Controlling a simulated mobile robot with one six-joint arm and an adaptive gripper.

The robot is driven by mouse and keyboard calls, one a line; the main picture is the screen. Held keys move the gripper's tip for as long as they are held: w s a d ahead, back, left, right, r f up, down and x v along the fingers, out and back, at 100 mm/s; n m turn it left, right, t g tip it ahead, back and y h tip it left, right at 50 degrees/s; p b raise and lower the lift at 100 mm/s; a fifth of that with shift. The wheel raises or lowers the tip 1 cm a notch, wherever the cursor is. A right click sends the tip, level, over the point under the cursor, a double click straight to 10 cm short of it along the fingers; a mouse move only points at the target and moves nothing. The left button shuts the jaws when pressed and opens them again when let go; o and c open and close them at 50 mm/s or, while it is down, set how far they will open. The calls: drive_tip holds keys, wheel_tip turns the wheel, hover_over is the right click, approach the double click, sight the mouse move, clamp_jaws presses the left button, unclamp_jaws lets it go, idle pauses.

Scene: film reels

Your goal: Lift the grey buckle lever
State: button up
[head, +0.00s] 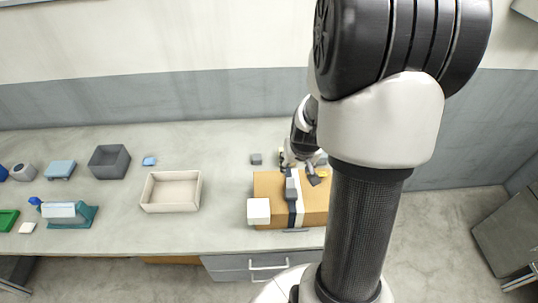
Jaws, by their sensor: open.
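A brown box (267,186) lies near the front edge of the table, with a dark and white strap (298,213) running across its top. A small grey piece on the strap, which looks like the buckle lever (291,188), lies along the strap; its exact tilt is too small to tell. My gripper (303,174) is open just above the far side of the box, at the far end of the lever. Whether a finger touches the lever cannot be told. My arm hides the right part of the box.
A white block (258,211) sits at the box's left front corner. A small grey block (256,159) lies behind the box. A cream tray (147,193), a dark grey bin (109,161) and a teal device (68,215) stand to the left. The table between tray and box is clear.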

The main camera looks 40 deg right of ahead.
sight(291, 178)
drive_tip(key=b+x, duration=0.9)
drive_tip(key=x, duration=0.8)
drive_tip(key=shift+f, duration=0.1)
drive_tip(key=shift+s, duration=0.1)
drive_tip(key=shift+c, duration=0.6)
drive_tip(key=c, duration=0.9)
drive_tip(key=shift+d, duration=0.1)
drive_tip(key=shift+c, duration=0.3)
